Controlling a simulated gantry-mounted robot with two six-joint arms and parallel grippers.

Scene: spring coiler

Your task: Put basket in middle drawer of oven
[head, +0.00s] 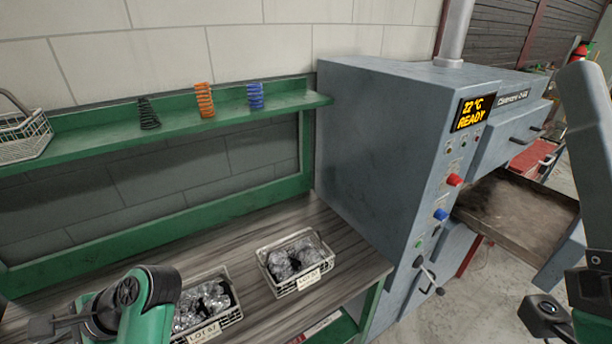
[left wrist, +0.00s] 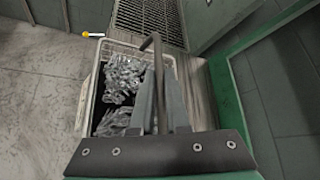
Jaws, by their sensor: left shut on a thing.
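A wire basket (head: 233,315) of shiny metal coils stands at the front of the bench, partly behind my left arm. In the left wrist view my left gripper (left wrist: 160,98) is shut on the dark bent handle (left wrist: 157,52) of a coil-filled basket (left wrist: 84,112). The grey oven (head: 385,130) is at right. Its middle drawer (head: 505,225) is pulled out, with a bare brown floor. My right arm is at the right edge; its fingers are not in view.
A second basket (head: 272,270) of coils stands on the wooden bench (head: 335,235). The green shelf (head: 180,122) above holds an empty basket (head: 25,140) and black, orange and blue springs. The oven body stands between the bench and the open drawer.

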